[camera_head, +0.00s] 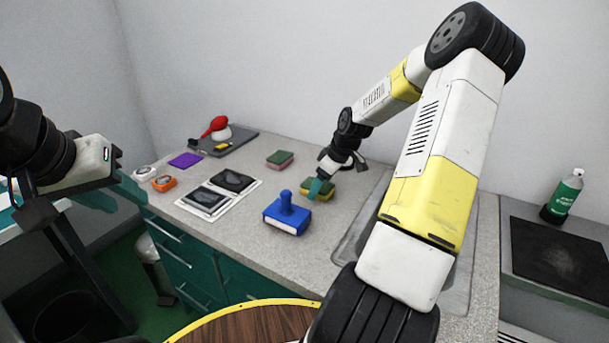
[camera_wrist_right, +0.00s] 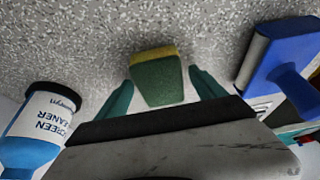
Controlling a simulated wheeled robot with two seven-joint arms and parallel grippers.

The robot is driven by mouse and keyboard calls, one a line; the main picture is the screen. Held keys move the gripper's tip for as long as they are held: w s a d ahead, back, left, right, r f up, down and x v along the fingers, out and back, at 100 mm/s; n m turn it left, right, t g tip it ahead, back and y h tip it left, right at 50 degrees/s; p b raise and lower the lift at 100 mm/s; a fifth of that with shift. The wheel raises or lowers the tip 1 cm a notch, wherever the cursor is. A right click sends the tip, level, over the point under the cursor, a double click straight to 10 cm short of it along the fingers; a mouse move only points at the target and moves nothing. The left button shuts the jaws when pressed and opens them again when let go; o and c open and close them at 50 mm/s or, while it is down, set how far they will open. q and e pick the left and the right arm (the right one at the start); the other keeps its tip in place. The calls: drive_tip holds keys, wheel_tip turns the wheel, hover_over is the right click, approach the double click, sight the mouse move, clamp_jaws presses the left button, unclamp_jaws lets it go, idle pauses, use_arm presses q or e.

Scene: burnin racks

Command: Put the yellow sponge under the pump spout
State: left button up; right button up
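The yellow sponge (camera_head: 325,192), yellow with a green layer, lies on the grey counter and is partly hidden by my right gripper (camera_head: 318,187). In the right wrist view the sponge (camera_wrist_right: 158,82) sits between the teal fingertips of the right gripper (camera_wrist_right: 163,92), with a gap on both sides. That gripper is open and holds nothing. My left gripper (camera_head: 112,195) is at the left, off the counter's edge, its teal fingers apart and empty. I cannot make out a pump spout; my right arm covers part of the counter and sink.
A blue block with a knob (camera_head: 287,214) stands close to the sponge. A pink-and-green sponge (camera_head: 280,158) lies farther back. Two dark pictures (camera_head: 232,181) lie left. A screen cleaner bottle (camera_wrist_right: 40,125) shows in the wrist view. A green bottle (camera_head: 564,195) stands far right.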

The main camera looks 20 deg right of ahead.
drive_tip(key=v, duration=1.2)
drive_tip(key=s+a+r+m+h, duration=0.3)
drive_tip(key=s+a+r, duration=0.7)
drive_tip(key=s+a, duration=0.15)
drive_tip(key=s+a+r+m+t+y, duration=0.1)
drive_tip(key=s+a+r+m, duration=0.1)
drive_tip(key=s, duration=0.4)
drive_tip(key=s+a+r+m+t+y, duration=0.1)
drive_tip(key=s+a+r+m+t, duration=0.1)
drive_tip(key=s+a, duration=0.2)
drive_tip(key=s, duration=0.2)
drive_tip(key=shift+s+a+r+m, duration=0.2)
drive_tip(key=shift+s+a+m, duration=0.1)
drive_tip(key=shift+s+m, duration=0.1)
drive_tip(key=shift+c, duration=0.5)
